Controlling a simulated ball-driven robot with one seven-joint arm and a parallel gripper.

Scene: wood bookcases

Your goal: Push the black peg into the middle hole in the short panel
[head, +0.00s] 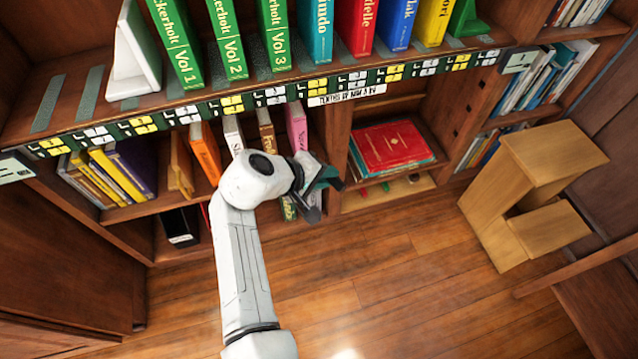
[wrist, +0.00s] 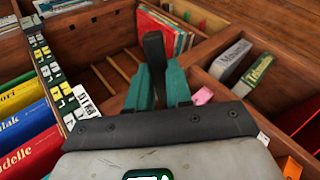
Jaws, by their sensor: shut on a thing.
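My gripper (head: 322,180) is in front of the lower shelves in the head view, near the upright divider beside the pink book. In the wrist view its two teal fingers (wrist: 160,88) are shut on the black peg (wrist: 154,48), which sticks out beyond the fingertips. In the head view the peg is hard to make out against the gripper. An upright panel with several dark holes (head: 462,112) stands to the right of the red-book compartment in the head view. The peg is apart from this panel.
A red book (head: 392,145) lies on a stack in the compartment between my gripper and the panel. A pink book (head: 297,127) stands behind my gripper. A wooden step stool (head: 545,155) stands on the floor at right. The floor in front is clear.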

